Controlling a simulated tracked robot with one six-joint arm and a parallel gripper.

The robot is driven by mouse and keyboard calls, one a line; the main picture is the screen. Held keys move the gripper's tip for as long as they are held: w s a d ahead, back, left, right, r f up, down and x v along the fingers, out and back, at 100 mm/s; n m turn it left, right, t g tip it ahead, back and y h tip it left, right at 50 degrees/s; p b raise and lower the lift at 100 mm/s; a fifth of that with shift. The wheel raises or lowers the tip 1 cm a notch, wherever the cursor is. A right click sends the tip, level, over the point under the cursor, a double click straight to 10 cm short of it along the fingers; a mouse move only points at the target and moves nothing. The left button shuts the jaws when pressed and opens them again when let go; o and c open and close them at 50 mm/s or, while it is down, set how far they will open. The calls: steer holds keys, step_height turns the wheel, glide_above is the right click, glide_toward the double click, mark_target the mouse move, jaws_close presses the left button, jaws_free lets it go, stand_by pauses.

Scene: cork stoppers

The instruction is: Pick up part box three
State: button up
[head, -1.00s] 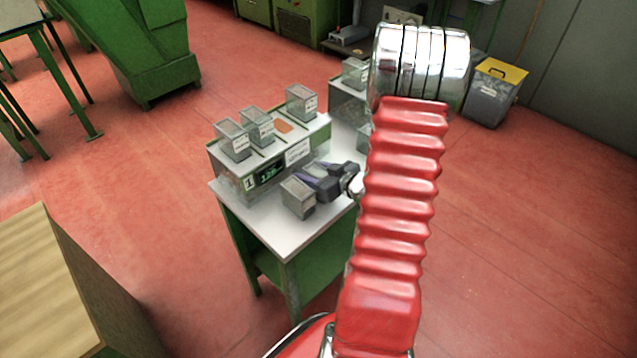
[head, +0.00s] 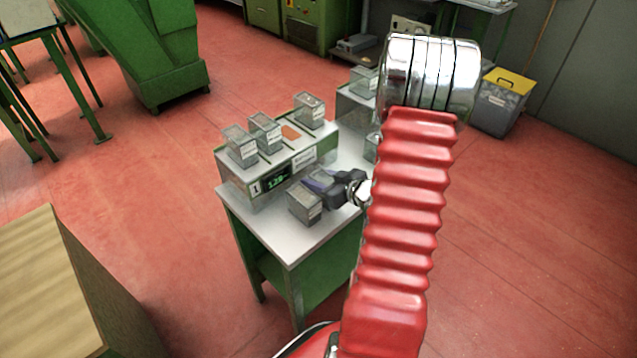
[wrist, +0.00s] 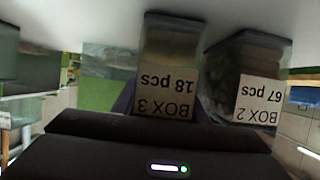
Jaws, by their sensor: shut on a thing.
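Part box three (wrist: 167,78) is a small clear box with a white label reading "BOX 3, 18 pcs", upside down in the wrist view. It sits between the purple fingers of my gripper (wrist: 164,108), which is shut on it. In the head view my dark gripper (head: 318,181) reaches in from the right, low over the white-topped table (head: 290,240). The fingers largely hide box three there. Box two (wrist: 248,60), labelled "67 pcs", stands close beside it; in the head view it appears as the grey box (head: 305,205) just in front of the gripper.
A wooden-topped table (head: 45,270) is at the lower left. A bin with a yellow lid (head: 503,98) stands at the back right. The table's front corner is clear.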

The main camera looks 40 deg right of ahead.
steer(key=shift+r, duration=4.9)
steer(key=shift+s, duration=0.15)
